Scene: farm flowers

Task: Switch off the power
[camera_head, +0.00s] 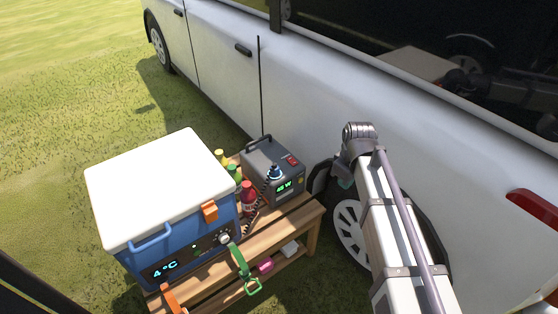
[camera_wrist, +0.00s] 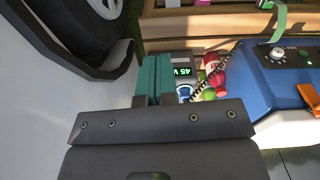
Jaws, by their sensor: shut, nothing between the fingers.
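The grey power box (camera_head: 265,180) stands on the right end of the wooden bench, with a carry handle and a lit green display (camera_head: 284,187) that seems to read 45 W. A small red switch (camera_head: 292,160) is on its top right. A blue-and-white plug (camera_head: 274,172) with a coiled cord is at its front. In the wrist view the lit display (camera_wrist: 183,72) shows upside down beside my gripper (camera_wrist: 154,60). The teal fingers are together, empty, and cover much of the box. The red switch is hidden there. In the head view my wrist is right of the box.
A blue cooler (camera_head: 185,240) with a white lid and a 4°C display stands left of the box. Several bottles (camera_head: 232,172) stand between them. The white vehicle (camera_head: 225,75) is close behind. Straps (camera_head: 240,262) hang at the front of the bench (camera_head: 305,214).

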